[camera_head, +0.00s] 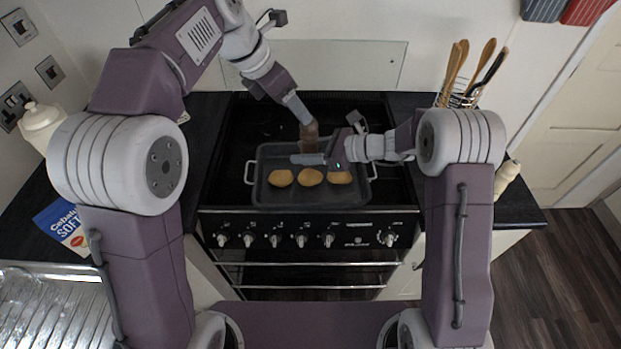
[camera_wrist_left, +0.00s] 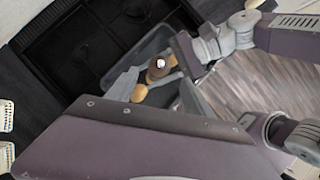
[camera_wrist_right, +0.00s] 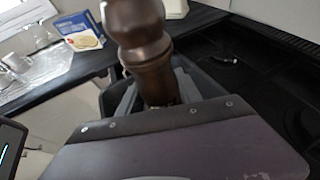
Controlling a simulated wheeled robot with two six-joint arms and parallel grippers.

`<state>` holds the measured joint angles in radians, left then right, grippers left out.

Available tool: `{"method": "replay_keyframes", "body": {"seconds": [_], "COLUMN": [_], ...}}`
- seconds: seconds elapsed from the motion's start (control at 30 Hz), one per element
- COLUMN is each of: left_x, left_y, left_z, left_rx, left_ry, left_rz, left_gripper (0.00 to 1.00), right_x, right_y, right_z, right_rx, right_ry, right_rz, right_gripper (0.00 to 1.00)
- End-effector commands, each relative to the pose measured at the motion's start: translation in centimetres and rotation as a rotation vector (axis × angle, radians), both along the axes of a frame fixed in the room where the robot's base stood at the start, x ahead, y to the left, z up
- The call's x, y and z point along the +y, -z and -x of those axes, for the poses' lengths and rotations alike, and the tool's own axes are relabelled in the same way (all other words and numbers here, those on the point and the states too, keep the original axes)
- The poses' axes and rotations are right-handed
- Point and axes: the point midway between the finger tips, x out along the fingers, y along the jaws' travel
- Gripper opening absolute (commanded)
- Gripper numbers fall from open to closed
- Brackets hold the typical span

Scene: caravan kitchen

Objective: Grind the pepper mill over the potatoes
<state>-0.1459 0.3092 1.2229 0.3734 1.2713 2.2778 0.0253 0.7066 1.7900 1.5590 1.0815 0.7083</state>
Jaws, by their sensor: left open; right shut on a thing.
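The brown pepper mill (camera_head: 308,131) stands roughly upright above the grey roasting tray (camera_head: 310,197) on the hob. It also shows in the left wrist view (camera_wrist_left: 158,68), seen from above, and large in the right wrist view (camera_wrist_right: 142,45). My right gripper (camera_head: 318,158) is shut on the mill's lower part. My left gripper (camera_head: 299,110) is open, just above the mill's top; I cannot tell whether it touches. Three yellow-brown potatoes (camera_head: 310,177) lie in a row in the tray's front part. The grippers may hide more of the tray.
A holder with wooden utensils (camera_head: 466,80) stands on the right worktop. A blue box (camera_head: 62,225) and a cream container (camera_head: 42,122) are on the left, near the metal drainer (camera_head: 40,310). The cooker knobs (camera_head: 301,240) are in front. A wall panel is behind the hob.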

Motion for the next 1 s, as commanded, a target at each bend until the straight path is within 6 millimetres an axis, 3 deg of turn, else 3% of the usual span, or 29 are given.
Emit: {"method": "replay_keyframes", "body": {"seconds": [0.57,1.0], "left_x": [0.0,0.0], "left_y": [-0.2,-4.2], "left_z": [0.0,0.0], "left_rx": [0.0,0.0], "left_ry": [0.0,0.0], "left_rz": [0.0,0.0], "left_gripper": [0.6,0.6], "right_x": [0.0,0.0], "right_y": [-0.3,-5.2], "right_z": [0.0,0.0], "right_rx": [-0.001,-0.001], "right_ry": [0.0,0.0], "right_rz": [-0.001,-0.001], "right_gripper": [0.0,0.0]}}
